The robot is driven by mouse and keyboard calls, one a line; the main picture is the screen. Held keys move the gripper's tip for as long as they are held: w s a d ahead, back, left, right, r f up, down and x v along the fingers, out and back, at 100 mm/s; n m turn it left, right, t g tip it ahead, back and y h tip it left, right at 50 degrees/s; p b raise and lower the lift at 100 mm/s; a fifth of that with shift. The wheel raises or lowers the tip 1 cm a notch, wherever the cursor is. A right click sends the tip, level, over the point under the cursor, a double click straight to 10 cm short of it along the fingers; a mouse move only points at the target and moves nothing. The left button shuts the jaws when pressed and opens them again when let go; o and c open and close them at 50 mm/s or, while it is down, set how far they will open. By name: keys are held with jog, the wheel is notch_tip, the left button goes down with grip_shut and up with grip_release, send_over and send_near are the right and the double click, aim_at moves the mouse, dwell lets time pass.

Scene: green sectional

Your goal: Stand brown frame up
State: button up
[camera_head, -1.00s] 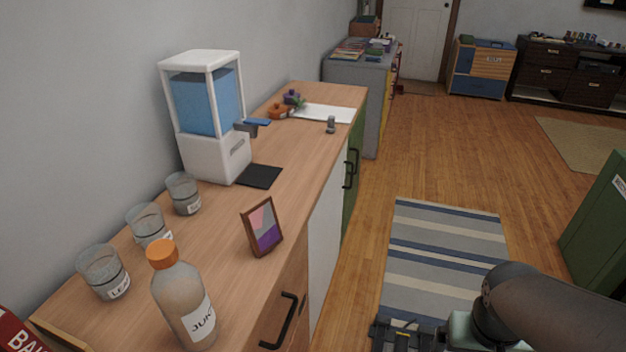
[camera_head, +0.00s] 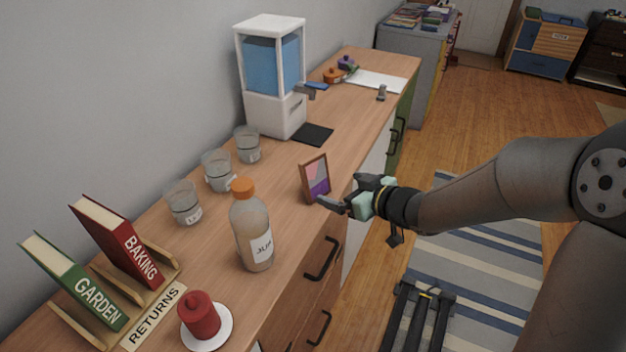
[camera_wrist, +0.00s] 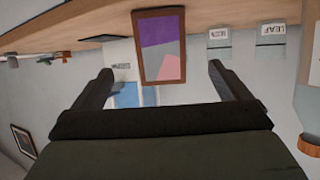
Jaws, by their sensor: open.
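The brown frame (camera_head: 315,177) holds a picture in grey, pink and purple. It stands upright, perhaps leaning slightly back, near the counter's front edge. My gripper (camera_head: 342,192) is open and empty just in front of it, on the aisle side. In the wrist view, which is upside down, the brown frame (camera_wrist: 161,48) appears between and beyond the two spread fingers of my gripper (camera_wrist: 160,70). The fingers do not visibly touch it. Its back is hidden.
On the wooden counter (camera_head: 290,207), a juice bottle (camera_head: 254,235) stands front-left of the frame. Several glasses (camera_head: 218,172) stand behind, with a water dispenser (camera_head: 275,80) further back. Books (camera_head: 120,240) and a red candle (camera_head: 200,316) are at lower left. The counter around the frame is clear.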

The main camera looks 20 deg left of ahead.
aim_at(310, 178)
jog(key=b+x, duration=0.1)
jog(key=x, duration=1.1)
jog(key=shift+w+a+f, duration=0.15)
jog(key=shift+a, duration=0.15)
jog(key=shift+c, duration=0.3)
jog(key=c, duration=1.2)
jog(key=shift+o, duration=0.2)
